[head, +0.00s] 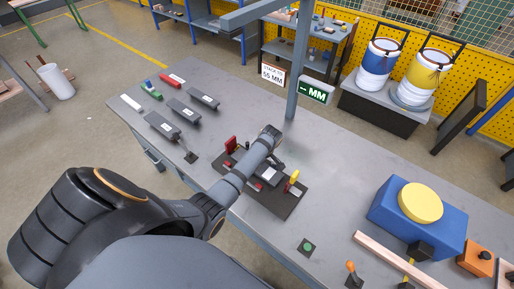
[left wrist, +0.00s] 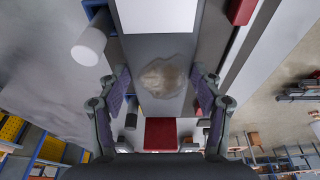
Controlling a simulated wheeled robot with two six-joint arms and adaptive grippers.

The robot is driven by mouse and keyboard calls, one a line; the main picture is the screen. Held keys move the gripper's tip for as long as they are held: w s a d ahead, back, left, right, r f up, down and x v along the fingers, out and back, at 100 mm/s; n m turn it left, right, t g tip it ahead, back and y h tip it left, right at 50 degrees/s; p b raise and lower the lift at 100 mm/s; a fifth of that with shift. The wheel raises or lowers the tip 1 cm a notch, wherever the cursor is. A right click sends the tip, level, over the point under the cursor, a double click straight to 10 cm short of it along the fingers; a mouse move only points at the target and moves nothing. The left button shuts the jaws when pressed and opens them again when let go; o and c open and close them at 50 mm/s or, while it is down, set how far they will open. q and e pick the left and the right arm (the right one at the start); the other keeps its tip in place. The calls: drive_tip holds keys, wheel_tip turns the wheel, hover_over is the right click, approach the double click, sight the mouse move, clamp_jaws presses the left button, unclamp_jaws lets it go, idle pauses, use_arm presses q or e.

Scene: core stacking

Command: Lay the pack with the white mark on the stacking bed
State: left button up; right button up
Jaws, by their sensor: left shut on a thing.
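My left gripper (head: 273,160) is over the dark stacking bed (head: 287,209) in the head view. In the left wrist view my left gripper (left wrist: 162,92) has its two fingers against the sides of a grey pack (left wrist: 150,52). That pack has a pale white label and a smudged whitish mark (left wrist: 163,76) between the fingers. The held pack (head: 270,176) is partly hidden by the gripper in the head view; I cannot tell whether it touches the bed. The bed has red and yellow upright parts. My right gripper is not in view.
Several dark labelled packs (head: 183,110) lie at the table's far left, near a red block (head: 172,80) and a green one (head: 151,90). A grey post with a display (head: 316,91) stands behind the bed. A blue box with a yellow disc (head: 392,224) is at right.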

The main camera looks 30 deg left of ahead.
sight(263, 170)
use_arm(q)
drive_tip(key=o, duration=1.8)
drive_tip(key=shift+d+r, duration=0.1)
drive_tip(key=shift+r, duration=0.1)
drive_tip(key=b+v, duration=0.1)
drive_tip(key=v, duration=1)
drive_tip(key=shift+r, duration=0.35)
drive_tip(key=shift+s+f, duration=0.1)
